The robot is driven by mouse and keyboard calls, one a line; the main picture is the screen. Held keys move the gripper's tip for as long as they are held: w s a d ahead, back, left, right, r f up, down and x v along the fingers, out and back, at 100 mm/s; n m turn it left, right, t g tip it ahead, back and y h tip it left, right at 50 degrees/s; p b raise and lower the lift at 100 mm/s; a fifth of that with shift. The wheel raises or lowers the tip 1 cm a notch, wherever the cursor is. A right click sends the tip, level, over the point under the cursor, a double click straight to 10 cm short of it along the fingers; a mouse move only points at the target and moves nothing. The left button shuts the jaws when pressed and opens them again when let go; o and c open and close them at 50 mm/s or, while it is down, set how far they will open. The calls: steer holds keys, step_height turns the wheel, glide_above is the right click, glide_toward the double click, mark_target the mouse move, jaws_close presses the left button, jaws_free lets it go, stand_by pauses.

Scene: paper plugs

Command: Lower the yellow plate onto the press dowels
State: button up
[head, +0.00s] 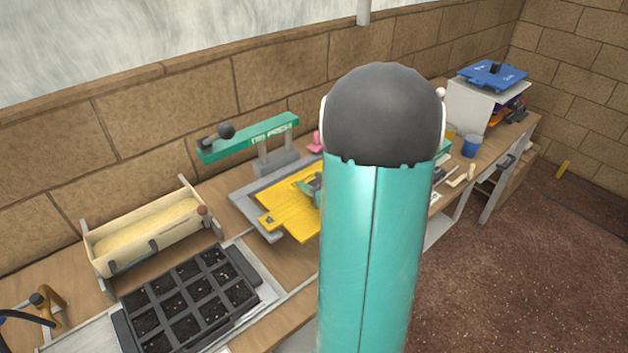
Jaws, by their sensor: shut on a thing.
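The yellow plate (292,203) is over the grey base (240,203) of the press, with a narrow tab toward the lower left. My gripper (313,189) shows only as a small teal part at the plate's right side and is shut on the plate. My own teal arm hides the rest of the gripper and the plate's right part. The press has a green lever (250,137) with a dark knob, raised above its grey post (273,163). I cannot make out the dowels, or whether the plate touches the base.
A black cell tray (190,295) with dark soil stands in front left of the press. A cream trough (148,238) sits behind it by the brick wall. To the right are a blue cup (471,146) and a blue plate (492,75) on a raised stand.

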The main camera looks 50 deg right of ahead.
steer(key=shift+f, duration=0.3)
steer(key=o, duration=1.3)
steer(key=shift+c, duration=0.2)
steer(key=shift+s, duration=0.1)
steer(key=v, duration=1.3)
steer(key=shift+s+r, duration=0.2)
steer(key=shift+s, duration=0.05)
steer(key=v, duration=1.3)
steer(key=shift+s+r, duration=0.2)
steer(key=shift+s, duration=0.15)
steer(key=shift+a, duration=0.1)
